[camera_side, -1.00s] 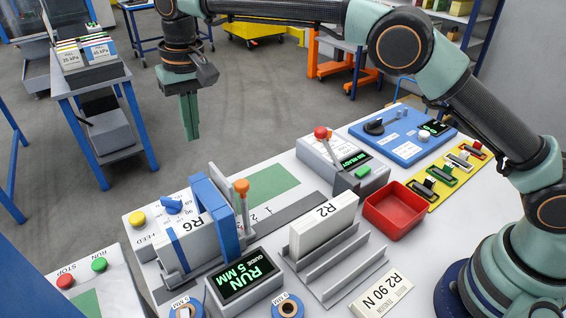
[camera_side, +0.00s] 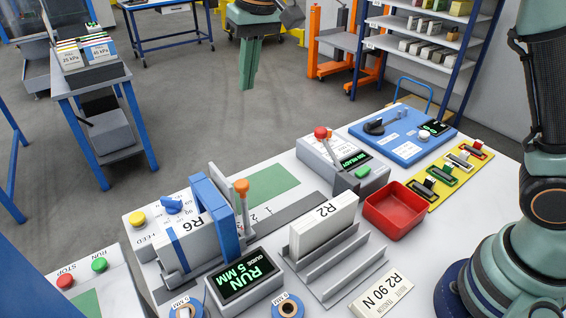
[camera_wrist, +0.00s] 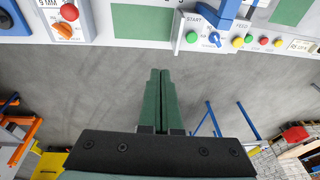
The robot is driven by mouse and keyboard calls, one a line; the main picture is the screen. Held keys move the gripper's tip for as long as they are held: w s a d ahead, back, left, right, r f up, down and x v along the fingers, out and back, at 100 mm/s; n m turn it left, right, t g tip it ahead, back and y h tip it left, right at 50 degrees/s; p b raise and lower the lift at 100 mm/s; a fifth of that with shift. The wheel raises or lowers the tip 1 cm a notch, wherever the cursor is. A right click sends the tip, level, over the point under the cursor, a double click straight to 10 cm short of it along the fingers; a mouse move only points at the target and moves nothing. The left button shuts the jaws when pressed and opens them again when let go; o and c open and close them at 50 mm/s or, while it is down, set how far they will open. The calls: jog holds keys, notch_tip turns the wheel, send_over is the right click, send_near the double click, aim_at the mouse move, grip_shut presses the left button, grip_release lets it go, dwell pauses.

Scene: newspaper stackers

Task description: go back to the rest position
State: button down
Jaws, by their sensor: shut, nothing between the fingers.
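My gripper (camera_side: 247,86) shows at the top of the side view, its green fingers pointing down and closed together. It is high up, beyond the far edge of the worktable (camera_side: 120,215), over open floor. In the wrist view my gripper (camera_wrist: 161,72) also shows with its two fingers side by side and nothing between them. The upper part of my arm is cut off by the top of the side view.
On the worktable stand the R6 stack (camera_side: 190,248) in a blue frame, a white R2 block (camera_side: 322,228) in a grey rack, a red tray (camera_side: 394,212), an orange-knobbed lever (camera_side: 241,187) and a red-knobbed lever (camera_side: 321,134). A blue side table (camera_side: 98,78) stands left. Grey floor (camera_side: 200,130) is clear.

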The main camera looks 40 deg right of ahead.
jog(key=s+d+r+t, duration=0.2)
jog(key=s+d, duration=0.7)
jog(key=d, duration=0.2)
jog(key=s+d+f+t, duration=0.1)
jog(key=s+d+f, duration=0.5)
jog(key=s, duration=0.4)
jog(key=shift+s+d+h, duration=0.25)
jog(key=shift+s+h, duration=0.05)
jog(key=shift+h, duration=0.1)
